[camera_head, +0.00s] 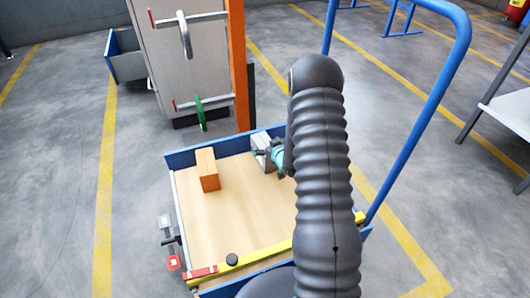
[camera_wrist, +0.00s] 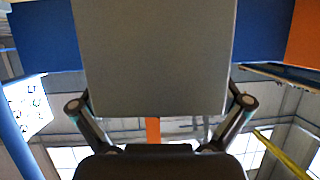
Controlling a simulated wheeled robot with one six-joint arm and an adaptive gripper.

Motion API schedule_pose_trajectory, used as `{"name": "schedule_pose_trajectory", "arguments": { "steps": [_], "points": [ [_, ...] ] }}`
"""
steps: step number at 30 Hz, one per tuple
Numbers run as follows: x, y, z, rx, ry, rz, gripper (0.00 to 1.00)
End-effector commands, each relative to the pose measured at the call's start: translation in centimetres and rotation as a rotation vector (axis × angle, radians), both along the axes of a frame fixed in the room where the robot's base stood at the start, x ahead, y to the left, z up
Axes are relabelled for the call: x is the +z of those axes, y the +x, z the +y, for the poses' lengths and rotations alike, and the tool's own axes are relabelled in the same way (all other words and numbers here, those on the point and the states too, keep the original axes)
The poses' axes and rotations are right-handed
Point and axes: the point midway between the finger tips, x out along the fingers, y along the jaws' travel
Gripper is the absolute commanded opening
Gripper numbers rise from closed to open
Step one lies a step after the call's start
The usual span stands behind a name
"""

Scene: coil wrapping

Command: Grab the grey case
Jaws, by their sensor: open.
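The grey case (camera_head: 261,150) stands on the cart's wooden bed near its back blue wall, partly hidden by my gripper and arm. In the wrist view the grey case (camera_wrist: 155,55) fills the upper middle as a broad plain grey face. My gripper (camera_head: 277,157) is at the near right side of the case in the head view. In the wrist view its two fingers (camera_wrist: 160,103) are spread, one by each side edge of the case. I cannot tell whether they touch it.
An orange-brown box (camera_head: 207,170) stands on the cart bed (camera_head: 235,215), left of the case. The cart has low blue walls and a tall blue handle (camera_head: 425,100) at right. A grey panel with hooks and an orange post (camera_head: 238,70) stands behind. Open floor lies left.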

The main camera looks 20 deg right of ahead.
Motion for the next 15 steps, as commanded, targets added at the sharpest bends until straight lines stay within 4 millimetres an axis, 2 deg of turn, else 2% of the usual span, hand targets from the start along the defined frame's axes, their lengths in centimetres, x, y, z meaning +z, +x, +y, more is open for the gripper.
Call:
{"name": "schedule_pose_trajectory", "arguments": {
  "steps": [3,10,15],
  "points": [
    [-0.34,0.66,0.10,0.001,0.000,0.001,1.00],
    [-0.35,0.74,0.09,0.000,0.000,0.001,1.00],
    [-0.34,0.73,0.08,0.000,0.000,0.001,0.57]
  ]
}}
